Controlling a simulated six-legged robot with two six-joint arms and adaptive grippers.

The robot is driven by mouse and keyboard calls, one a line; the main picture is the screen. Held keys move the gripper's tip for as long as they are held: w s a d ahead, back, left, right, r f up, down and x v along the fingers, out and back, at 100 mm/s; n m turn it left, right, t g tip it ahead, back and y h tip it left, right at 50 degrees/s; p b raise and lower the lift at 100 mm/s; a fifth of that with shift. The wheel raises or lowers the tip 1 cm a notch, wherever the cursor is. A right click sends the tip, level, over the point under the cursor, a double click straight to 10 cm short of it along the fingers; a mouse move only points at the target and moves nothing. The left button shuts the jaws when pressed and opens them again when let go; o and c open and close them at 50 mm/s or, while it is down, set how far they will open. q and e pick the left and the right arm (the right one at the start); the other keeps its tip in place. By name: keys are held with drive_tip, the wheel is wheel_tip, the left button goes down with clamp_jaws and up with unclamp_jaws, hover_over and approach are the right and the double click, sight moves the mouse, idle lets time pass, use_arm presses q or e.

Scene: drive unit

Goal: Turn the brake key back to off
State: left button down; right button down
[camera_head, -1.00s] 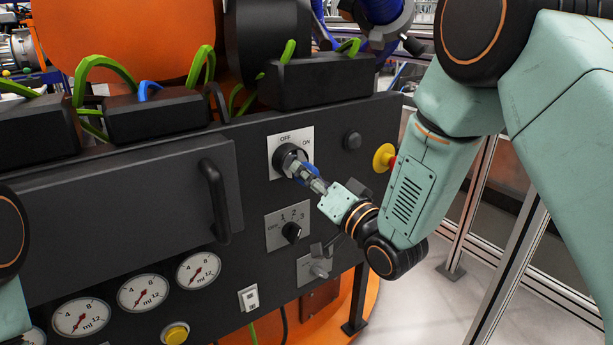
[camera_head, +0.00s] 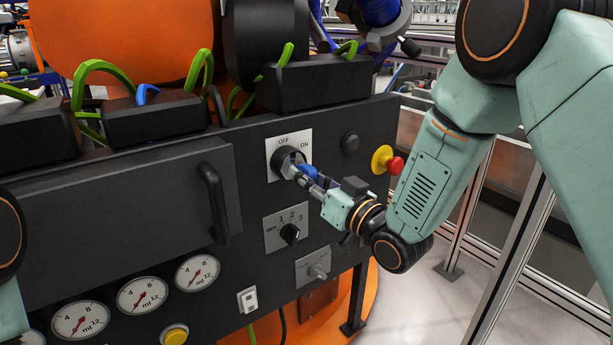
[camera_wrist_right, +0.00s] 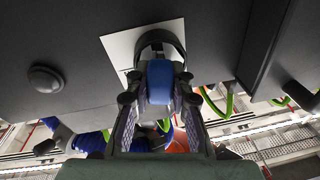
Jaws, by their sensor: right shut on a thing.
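The brake key has a blue head (camera_wrist_right: 160,80) and sits in a round dark switch (camera_head: 287,157) on a white OFF/ON plate (camera_head: 275,146). My right gripper (camera_head: 303,172) is at the key, and its fingers are closed on the blue head from both sides. In the right wrist view my right gripper (camera_wrist_right: 159,100) has one finger on each side of the blue head, in front of the dark ring. The fingers partly hide the key in the head view. My left gripper is out of view; only part of my left arm shows at the left edge.
A red and yellow emergency button (camera_head: 387,161) and a black button (camera_head: 350,142) are right of the plate. A 1-2-3 selector (camera_head: 290,233) and a grey knob (camera_head: 318,272) sit below. A black handle (camera_head: 214,202) is at the left.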

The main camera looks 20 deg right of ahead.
drive_tip(key=n, duration=0.3)
drive_tip(key=shift+d+r+g+p, duration=0.1)
drive_tip(key=shift+g+p, duration=0.2)
drive_tip(key=shift+p, duration=0.05)
drive_tip(key=c, duration=1.1)
unclamp_jaws()
drive_tip(key=v, duration=1.1)
drive_tip(key=shift+s+d, duration=0.25)
drive_tip(key=shift+s, duration=0.1)
